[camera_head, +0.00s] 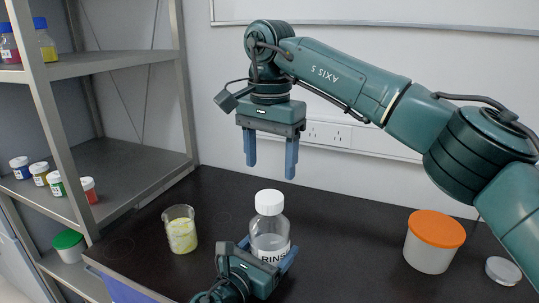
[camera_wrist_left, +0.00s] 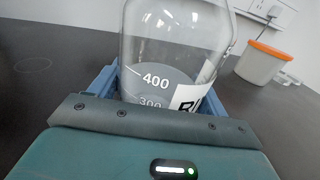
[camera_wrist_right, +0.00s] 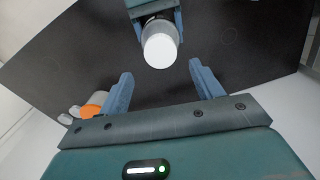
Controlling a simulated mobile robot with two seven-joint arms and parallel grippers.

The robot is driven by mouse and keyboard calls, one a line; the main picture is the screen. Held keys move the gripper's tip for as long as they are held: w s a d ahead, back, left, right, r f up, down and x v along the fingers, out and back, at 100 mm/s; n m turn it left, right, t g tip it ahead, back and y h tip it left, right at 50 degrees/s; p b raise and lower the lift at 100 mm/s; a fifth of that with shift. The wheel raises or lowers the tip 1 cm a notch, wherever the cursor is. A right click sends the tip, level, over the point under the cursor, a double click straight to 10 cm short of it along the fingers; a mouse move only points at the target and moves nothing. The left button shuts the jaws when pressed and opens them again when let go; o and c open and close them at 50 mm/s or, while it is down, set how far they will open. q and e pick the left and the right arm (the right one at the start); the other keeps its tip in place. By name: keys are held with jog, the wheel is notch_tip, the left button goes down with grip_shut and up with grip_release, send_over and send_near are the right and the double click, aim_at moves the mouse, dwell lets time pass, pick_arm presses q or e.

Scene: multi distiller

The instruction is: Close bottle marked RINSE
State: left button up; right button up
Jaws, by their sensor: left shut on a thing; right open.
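The clear bottle marked RINSE (camera_head: 270,236) stands upright on the dark bench, with a white cap (camera_head: 269,202) sitting on its mouth. The bottle also fills the left wrist view (camera_wrist_left: 172,60), with volume marks on its side. My left gripper (camera_head: 262,257) is shut around the lower body of the bottle. My right gripper (camera_head: 271,172) hangs above the bottle, fingers pointing down, open and empty. In the right wrist view the white cap (camera_wrist_right: 160,50) shows from above, beyond and between the open fingertips. I cannot tell how tightly the cap is seated.
A beaker (camera_head: 181,229) with yellowish contents stands left of the bottle. A metal shelf (camera_head: 128,178) with small jars stands at the left. The bench is clear around the bottle.

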aim_at(270, 197)
jog(key=n, duration=0.6)
jog(key=shift+r+n, duration=0.15)
jog(key=shift+n, duration=0.25)
jog(key=shift+f, duration=4.05)
